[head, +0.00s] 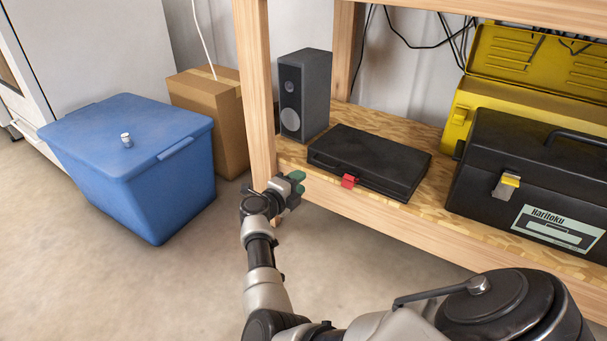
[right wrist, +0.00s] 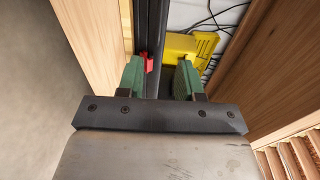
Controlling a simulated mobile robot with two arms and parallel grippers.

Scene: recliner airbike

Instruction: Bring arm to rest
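My right gripper (head: 298,183) is in the middle of the head view, just in front of the shelf's front edge and left of the black case's red latch. Its two green fingers stand apart in the right wrist view (right wrist: 160,80), with nothing held between them. The flat black case (head: 370,160) lies on the shelf, with its red latch (head: 349,181) at the front. Beyond the fingers in the right wrist view, the red latch (right wrist: 147,62) shows near the left finger. My left gripper is not in view.
The wooden shelf (head: 340,201) also bears a grey speaker (head: 304,95), a black toolbox (head: 480,190) and an open yellow toolbox (head: 510,85). A blue bin (head: 150,190) with a small white object (head: 126,139) on its lid stands left, by a cardboard box (head: 215,115). Floor between is clear.

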